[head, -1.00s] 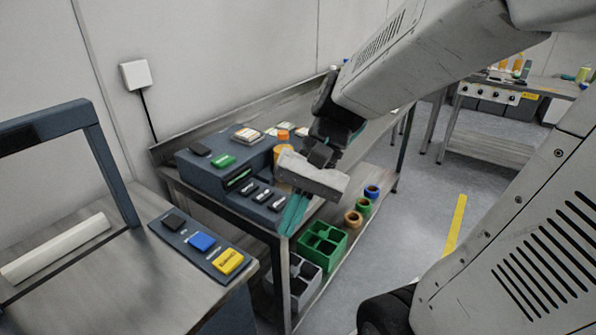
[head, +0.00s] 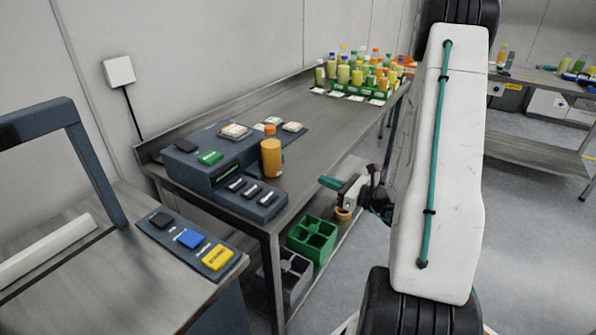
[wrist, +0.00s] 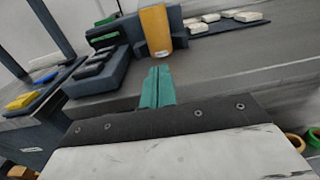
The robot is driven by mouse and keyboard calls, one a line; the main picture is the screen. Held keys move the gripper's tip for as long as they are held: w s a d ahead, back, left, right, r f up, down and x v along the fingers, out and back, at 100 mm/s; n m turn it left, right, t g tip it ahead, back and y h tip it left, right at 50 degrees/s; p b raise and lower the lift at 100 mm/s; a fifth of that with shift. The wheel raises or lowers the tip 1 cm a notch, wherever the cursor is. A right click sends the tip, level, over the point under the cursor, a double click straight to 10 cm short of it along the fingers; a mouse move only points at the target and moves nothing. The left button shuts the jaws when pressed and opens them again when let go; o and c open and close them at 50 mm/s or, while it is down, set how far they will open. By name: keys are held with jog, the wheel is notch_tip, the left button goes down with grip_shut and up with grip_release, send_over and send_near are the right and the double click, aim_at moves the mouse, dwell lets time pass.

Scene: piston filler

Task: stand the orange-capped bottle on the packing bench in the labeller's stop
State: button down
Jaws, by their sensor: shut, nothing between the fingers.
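An orange bottle (head: 271,158) with an orange cap stands upright on the bench, against the right side of the dark blue labeller (head: 215,165). In the wrist view the bottle (wrist: 155,28) has its cap cut off by the top edge, and a dark part of the labeller touches or nearly touches its left side. I cannot tell how fully the bottle sits in the stop. My gripper (head: 326,181) is shut and empty, to the right of the bottle and clear of it. Its teal fingers (wrist: 157,84) lie together, below the bottle in the wrist view.
A green rack of several bottles (head: 362,92) stands at the bench's far end. Green (head: 313,238) and grey bins sit on the shelf below. A button panel (head: 192,243) is on the near left table. The bench middle is clear.

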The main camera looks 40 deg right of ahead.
aim_at(281, 163)
jog(key=x, duration=1.3)
jog(key=shift+w+a, duration=0.15)
jog(key=shift+w, duration=0.2)
jog(key=shift+x, duration=0.95)
jog(key=shift+w+r, duration=0.1)
jog(key=shift+w, duration=0.05)
